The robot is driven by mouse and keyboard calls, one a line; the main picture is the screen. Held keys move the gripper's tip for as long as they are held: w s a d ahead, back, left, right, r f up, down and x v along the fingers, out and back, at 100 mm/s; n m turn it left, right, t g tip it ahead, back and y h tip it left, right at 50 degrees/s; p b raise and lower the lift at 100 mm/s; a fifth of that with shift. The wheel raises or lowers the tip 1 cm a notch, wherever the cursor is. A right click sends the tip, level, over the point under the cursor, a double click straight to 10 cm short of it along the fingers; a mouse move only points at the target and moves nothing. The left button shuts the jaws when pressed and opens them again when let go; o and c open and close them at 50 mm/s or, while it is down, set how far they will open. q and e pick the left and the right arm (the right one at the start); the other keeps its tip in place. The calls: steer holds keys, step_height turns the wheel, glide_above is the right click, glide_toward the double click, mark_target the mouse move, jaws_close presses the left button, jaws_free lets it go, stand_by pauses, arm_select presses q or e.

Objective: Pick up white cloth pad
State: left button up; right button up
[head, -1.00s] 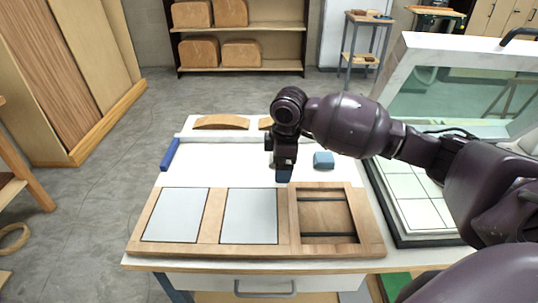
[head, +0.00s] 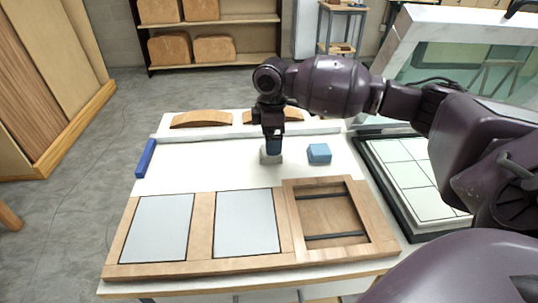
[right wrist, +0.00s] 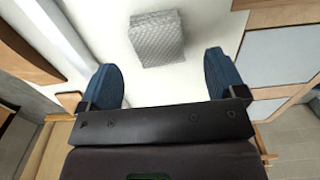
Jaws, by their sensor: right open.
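The white cloth pad (head: 271,156) is a small light block with a woven texture on the white table top. It stands beyond the wooden frame, left of the blue block. In the right wrist view the pad (right wrist: 158,38) lies ahead of the fingertips, roughly between their lines. My right gripper (head: 273,146) points down just above or at the pad in the head view, partly covering it. In the right wrist view my right gripper (right wrist: 162,78) is open, with blue fingers wide apart and nothing between them. My left gripper is not in view.
A blue block (head: 319,153) stands right of the pad. A wooden frame (head: 205,262) with two grey panels and one open compartment lies at the front. Curved wooden pieces (head: 202,118) lie at the back, a blue bar (head: 146,158) at the left. A glass-lidded press (head: 410,180) stands right.

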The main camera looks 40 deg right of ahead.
step_height(320, 180, down, 5)
steer(key=shift+w+r+b, duration=0.1)
steer(key=shift+w+b, duration=0.05)
steer(key=shift+b, duration=0.55)
steer(key=c, duration=0.9)
steer(key=shift+c, duration=0.5)
arm_select(q)
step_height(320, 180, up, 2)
steer(key=p, duration=0.4)
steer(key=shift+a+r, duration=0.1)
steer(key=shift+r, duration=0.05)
arm_select(e)
step_height(320, 180, up, 20)
